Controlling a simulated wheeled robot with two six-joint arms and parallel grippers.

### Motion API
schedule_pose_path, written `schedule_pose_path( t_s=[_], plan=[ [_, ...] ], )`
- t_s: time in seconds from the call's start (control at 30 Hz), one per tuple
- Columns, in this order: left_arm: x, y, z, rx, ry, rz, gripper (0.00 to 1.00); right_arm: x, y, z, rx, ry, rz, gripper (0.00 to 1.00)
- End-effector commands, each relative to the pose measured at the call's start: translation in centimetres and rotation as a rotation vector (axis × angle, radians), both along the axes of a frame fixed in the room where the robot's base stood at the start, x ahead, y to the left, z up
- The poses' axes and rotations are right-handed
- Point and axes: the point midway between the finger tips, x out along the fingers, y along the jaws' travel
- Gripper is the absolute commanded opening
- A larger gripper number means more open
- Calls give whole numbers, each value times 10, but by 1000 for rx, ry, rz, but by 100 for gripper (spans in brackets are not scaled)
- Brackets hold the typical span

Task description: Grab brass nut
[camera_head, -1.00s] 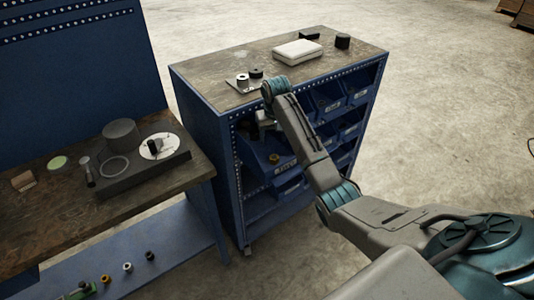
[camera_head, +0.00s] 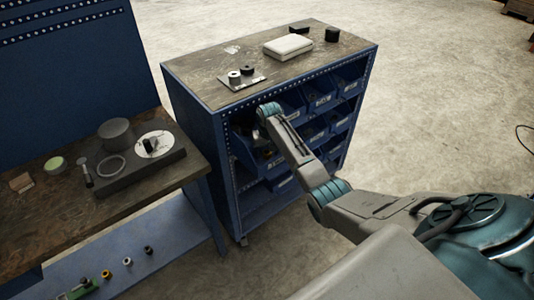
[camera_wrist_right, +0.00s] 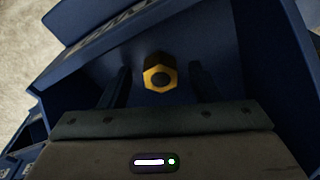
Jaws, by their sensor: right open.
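The brass nut (camera_wrist_right: 160,73) lies in a blue bin (camera_wrist_right: 180,38) in the right wrist view, with its hexagonal yellow face and dark hole towards me. My right gripper (camera_wrist_right: 160,68) is open. Its two dark fingers stand apart on either side of the nut, with a gap visible on each side. In the head view my right arm reaches down to the upper left bin of the blue cabinet (camera_head: 200,125). Its gripper is mostly hidden there by the arm and bin. My left gripper is not in view.
The bin walls stand close around my right gripper. The cabinet top holds a white box (camera_head: 288,47), black blocks and a small plate with cylinders (camera_head: 242,78). A workbench (camera_head: 60,225) stands at the left, with small parts on its lower shelf (camera_head: 150,268).

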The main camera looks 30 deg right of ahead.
Motion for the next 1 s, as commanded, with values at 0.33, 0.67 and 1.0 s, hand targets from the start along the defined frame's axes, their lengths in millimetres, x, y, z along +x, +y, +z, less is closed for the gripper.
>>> schedule_pose_path(
  t_s=[0.33,0.67,1.0],
  plan=[
    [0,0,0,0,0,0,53,0,0,0,0,0,0,16],
    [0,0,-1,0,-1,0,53,1,0,3,-1,-2,0,5],
    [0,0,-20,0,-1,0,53,2,-1,58,-1,-6,1,5]
  ],
)
